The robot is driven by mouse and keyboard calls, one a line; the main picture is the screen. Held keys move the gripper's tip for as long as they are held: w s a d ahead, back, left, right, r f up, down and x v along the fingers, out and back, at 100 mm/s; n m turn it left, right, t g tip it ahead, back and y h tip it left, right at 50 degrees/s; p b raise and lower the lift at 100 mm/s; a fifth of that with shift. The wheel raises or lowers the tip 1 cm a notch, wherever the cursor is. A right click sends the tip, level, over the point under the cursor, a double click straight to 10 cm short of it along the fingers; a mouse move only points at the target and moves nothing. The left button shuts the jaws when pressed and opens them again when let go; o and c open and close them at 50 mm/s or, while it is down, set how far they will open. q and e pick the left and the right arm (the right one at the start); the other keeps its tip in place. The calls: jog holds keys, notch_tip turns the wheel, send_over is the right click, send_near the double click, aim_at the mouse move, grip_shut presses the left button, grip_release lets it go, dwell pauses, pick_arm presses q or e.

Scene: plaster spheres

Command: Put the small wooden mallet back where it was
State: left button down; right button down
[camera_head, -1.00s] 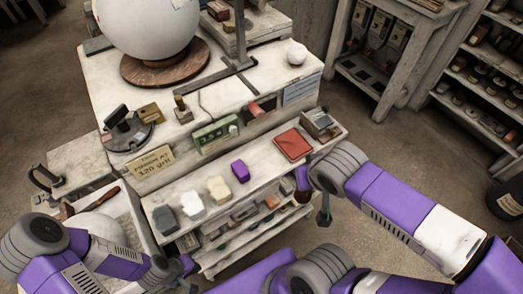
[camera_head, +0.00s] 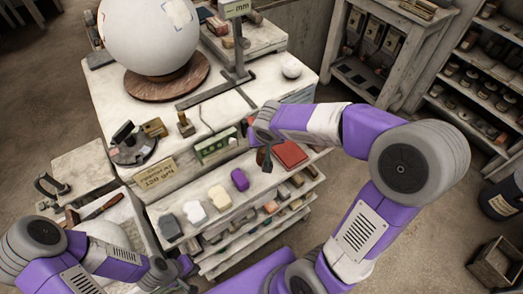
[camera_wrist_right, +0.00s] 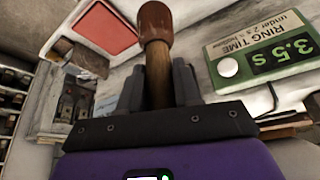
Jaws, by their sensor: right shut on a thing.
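The small wooden mallet (camera_wrist_right: 155,22) shows in the right wrist view, its rounded brown head beyond the fingers and its handle between them. My right gripper (camera_wrist_right: 158,85) is shut on the handle. In the head view the right gripper (camera_head: 265,157) is over the front of the bench, between the green sign and the red pad; I cannot make out the mallet clearly there. My left gripper (camera_head: 188,272) is low at the front left, away from the mallet; its fingers are too small and hidden to read.
A green sign (camera_head: 214,149) stands on the bench (camera_head: 240,110) front. A red pad (camera_head: 290,154) and several coloured blocks, one purple (camera_head: 239,179), lie on the ledge below. A large white sphere (camera_head: 150,35) stands on a round wooden base. Shelves are at the right.

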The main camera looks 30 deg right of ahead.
aim_at(262, 153)
jog(key=shift+b+x, duration=0.3)
jog(key=shift+x, duration=0.7)
notch_tip(262, 153, down, 5)
jog(key=shift+a+r+b, duration=0.2)
jog(key=shift+b, duration=0.45)
jog(key=shift+w+f, duration=0.2)
jog(key=shift+f, duration=0.1)
jog(key=shift+f, duration=0.25)
jog(key=c, duration=0.8)
grip_release()
jog(key=shift+o, duration=0.2)
jog(key=shift+r, duration=0.1)
